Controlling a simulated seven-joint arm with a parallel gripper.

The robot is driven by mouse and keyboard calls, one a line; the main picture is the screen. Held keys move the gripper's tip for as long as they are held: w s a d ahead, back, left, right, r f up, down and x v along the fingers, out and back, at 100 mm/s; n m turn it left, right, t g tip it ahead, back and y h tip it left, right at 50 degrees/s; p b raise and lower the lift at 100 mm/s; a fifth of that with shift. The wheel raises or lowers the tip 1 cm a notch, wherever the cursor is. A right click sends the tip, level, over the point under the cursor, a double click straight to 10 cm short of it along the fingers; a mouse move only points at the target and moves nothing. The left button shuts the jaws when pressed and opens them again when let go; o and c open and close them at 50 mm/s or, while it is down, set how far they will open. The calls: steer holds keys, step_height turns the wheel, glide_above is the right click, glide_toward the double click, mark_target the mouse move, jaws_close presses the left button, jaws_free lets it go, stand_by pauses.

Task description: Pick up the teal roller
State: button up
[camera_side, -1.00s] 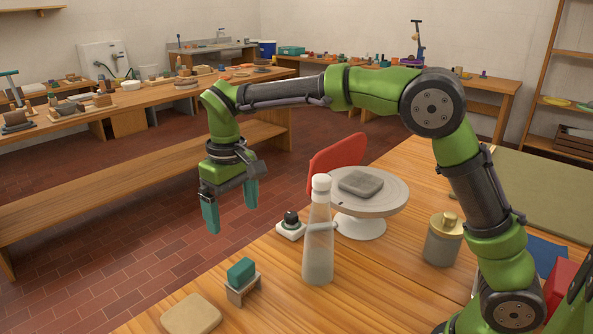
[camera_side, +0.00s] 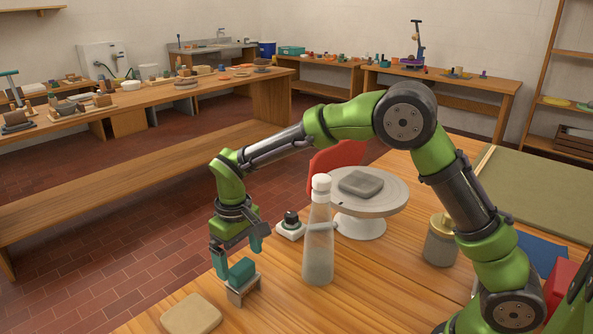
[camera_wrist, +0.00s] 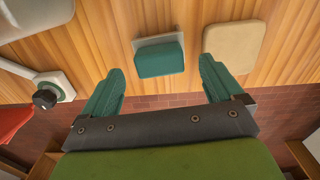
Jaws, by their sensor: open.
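The teal roller (camera_side: 242,271) sits on a small grey-and-wood stand (camera_side: 243,291) near the table's front-left edge. It also shows in the wrist view (camera_wrist: 160,58), with the pale edge of its stand (camera_wrist: 156,39) beyond it. My gripper (camera_side: 239,257) is open and empty, with its teal fingers pointing down at the roller. In the wrist view the fingertips (camera_wrist: 161,66) lie to the left and right of the roller, with a gap on each side. One finger partly overlaps the roller in the side view, and I cannot tell the remaining height.
A beige pad (camera_side: 191,315) lies in front, to the left. Behind are a black knob on a white base (camera_side: 291,227) and a round turntable (camera_side: 375,200) bearing a grey slab. A lidded jar (camera_side: 441,243) stands farther right.

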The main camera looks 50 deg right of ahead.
mark_target(241, 265)
steer(key=shift+f, duration=1.95)
steer(key=shift+r, duration=0.1)
steer(key=c, duration=1.5)
steer(key=shift+r, duration=0.1)
steer(key=shift+w+r, duration=0.1)
steer(key=shift+r, duration=0.5)
step_height(241, 265, up, 2)
steer(key=shift+r, duration=0.15)
steer(key=s+d, duration=0.1)
steer(key=s, duration=0.4)
steer(key=s+d, duration=0.2)
steer(key=s, duration=0.3)
steer(key=s+d+r, duration=0.1)
steer(key=s, duration=0.4)
steer(key=shift+s+d+r, duration=0.1)
steer(key=shift+s+d, duration=0.1)
steer(key=shift+d, duration=0.2)
